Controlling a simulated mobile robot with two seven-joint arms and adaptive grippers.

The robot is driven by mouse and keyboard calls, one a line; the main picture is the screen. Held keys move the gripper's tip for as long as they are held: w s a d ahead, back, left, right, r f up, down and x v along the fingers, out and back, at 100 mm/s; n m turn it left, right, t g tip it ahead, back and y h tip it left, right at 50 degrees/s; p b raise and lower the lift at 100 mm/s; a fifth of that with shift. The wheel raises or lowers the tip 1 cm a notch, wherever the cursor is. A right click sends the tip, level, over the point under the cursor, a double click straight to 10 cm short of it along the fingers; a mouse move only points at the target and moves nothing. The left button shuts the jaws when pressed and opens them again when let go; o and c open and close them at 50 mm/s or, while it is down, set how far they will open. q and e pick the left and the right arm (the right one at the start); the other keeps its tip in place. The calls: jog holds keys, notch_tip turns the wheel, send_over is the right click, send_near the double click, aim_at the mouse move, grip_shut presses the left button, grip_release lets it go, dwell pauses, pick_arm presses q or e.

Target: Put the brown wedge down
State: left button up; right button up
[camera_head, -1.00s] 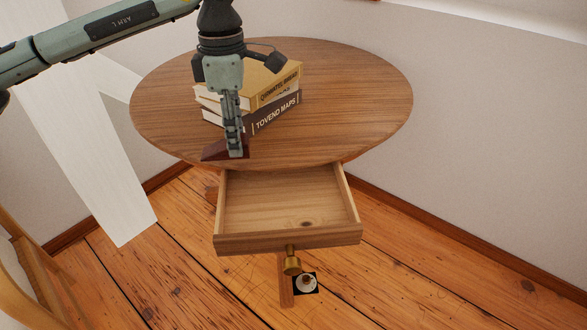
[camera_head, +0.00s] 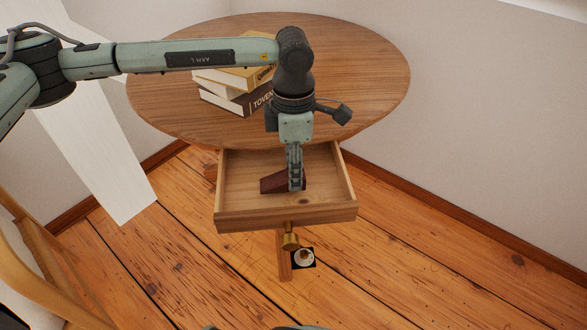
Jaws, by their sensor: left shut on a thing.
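The brown wedge (camera_head: 272,183) is a small dark reddish-brown block. It shows in the head view against the inside of the open drawer (camera_head: 285,219). My left gripper (camera_head: 296,184) points down and is shut on the wedge, with its fingers covering part of it. The wedge is over or inside the drawer; I cannot tell whether it touches the drawer floor. My right gripper is not in view.
The round wooden table (camera_head: 375,80) carries a stack of books (camera_head: 225,97), partly behind my left arm. A small dark square with a pale disc (camera_head: 304,258) lies on the floor. A wooden chair (camera_head: 35,245) stands at left.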

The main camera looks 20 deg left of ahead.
pick_arm(q)
jog(key=shift+f, duration=0.45)
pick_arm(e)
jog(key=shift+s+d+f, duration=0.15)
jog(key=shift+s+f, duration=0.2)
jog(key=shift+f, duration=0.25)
pick_arm(q)
jog(key=shift+f, duration=0.1)
jog(key=o, duration=0.9)
jog(key=shift+o, duration=1.2)
jog(key=shift+r, duration=0.95)
notch_tip(320, 180, up, 10)
jog(key=b, duration=0.1)
jog(key=shift+r, duration=0.2)
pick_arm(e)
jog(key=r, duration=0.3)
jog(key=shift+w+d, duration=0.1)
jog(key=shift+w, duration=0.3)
